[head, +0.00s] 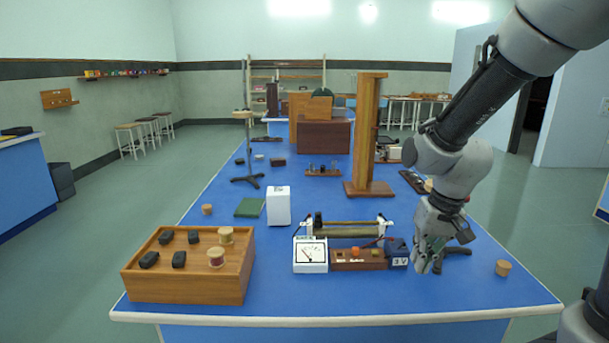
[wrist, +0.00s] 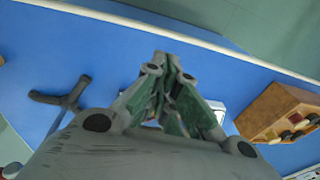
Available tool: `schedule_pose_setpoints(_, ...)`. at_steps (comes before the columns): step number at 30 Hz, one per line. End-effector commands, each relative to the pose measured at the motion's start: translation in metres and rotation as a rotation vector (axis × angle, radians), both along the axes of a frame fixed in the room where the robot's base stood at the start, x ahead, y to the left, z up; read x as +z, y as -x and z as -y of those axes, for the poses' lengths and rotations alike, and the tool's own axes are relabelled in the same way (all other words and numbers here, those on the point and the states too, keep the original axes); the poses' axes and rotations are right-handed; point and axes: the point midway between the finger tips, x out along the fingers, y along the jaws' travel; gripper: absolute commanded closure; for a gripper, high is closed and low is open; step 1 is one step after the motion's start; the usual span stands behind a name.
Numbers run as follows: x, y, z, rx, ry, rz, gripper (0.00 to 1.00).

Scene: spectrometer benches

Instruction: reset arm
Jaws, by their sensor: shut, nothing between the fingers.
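My gripper (head: 428,262) hangs from my arm on the right side of the head view, pointing down over the front right of the blue bench (head: 400,298). It is shut and empty. In the wrist view the closed fingers (wrist: 167,62) point towards the bench's pale front edge. In the head view the gripper appears beside the small 3 V box (head: 398,257) and in front of a dark stand base (head: 457,251). I cannot tell whether it touches either.
A wooden box (head: 185,288) with dark blocks and spools stands front left. A meter (head: 311,258), a brown circuit board (head: 358,263) and a rheostat (head: 350,229) stand mid-front. A cork (head: 503,268) is at right. A tall wooden post (head: 370,130) rises behind. The front strip is clear.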

Motion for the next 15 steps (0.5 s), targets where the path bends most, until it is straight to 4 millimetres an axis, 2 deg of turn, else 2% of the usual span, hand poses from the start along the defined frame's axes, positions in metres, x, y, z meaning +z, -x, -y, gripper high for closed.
schedule_pose_setpoints(1, 0.019, 0.017, 0.012, 0.03, 0.013, -0.003, 1.0)
schedule_pose_setpoints(3, 0.043, 0.044, 0.031, 0.073, 0.039, -0.016, 1.0)
schedule_pose_setpoints(6, 0.075, 0.082, 0.057, 0.103, 0.076, -0.006, 1.0)
schedule_pose_setpoints(9, 0.1, 0.111, 0.078, 0.094, 0.106, 0.04, 1.0)
schedule_pose_setpoints(15, 0.136, 0.134, 0.099, 0.024, 0.125, 0.208, 1.0)
